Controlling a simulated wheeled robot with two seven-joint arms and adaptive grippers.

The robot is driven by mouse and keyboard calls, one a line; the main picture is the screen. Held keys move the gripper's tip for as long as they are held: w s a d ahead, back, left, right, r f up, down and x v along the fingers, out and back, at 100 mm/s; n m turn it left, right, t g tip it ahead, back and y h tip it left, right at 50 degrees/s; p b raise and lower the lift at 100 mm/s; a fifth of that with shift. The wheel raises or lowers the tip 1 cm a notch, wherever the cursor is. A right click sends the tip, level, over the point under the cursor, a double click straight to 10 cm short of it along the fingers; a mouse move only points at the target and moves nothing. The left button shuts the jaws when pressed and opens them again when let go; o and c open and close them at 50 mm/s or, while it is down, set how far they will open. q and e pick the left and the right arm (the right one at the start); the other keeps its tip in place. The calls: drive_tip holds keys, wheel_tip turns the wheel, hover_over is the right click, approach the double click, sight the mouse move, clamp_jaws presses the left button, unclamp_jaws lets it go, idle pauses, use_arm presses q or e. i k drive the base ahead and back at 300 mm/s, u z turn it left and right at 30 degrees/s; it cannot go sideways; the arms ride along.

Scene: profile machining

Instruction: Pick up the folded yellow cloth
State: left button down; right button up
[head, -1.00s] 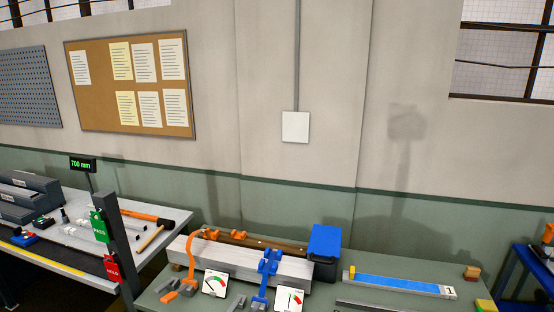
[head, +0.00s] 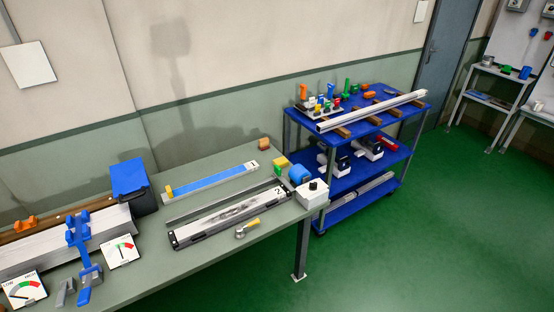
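A small yellow piece (head: 281,161) lies near the right end of the grey-green workbench (head: 215,258), with a green part at its front side. It is too small to tell whether it is folded cloth. An orange-brown block (head: 264,144) sits just behind and left of it, and a blue roll-like thing (head: 299,174) is to its right. Neither of my grippers is in view.
A blue cart (head: 352,187) stands behind right. Green floor is clear at right.

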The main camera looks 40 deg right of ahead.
sight(282, 162)
drive_tip(key=z, duration=2.4)
drive_tip(key=k, duration=1.2)
drive_tip(key=z, duration=1.25)
drive_tip(key=i, duration=2.4)
drive_tip(key=u, duration=1.4)
drive_tip(key=i, duration=0.95)
drive_tip(key=u, duration=1)
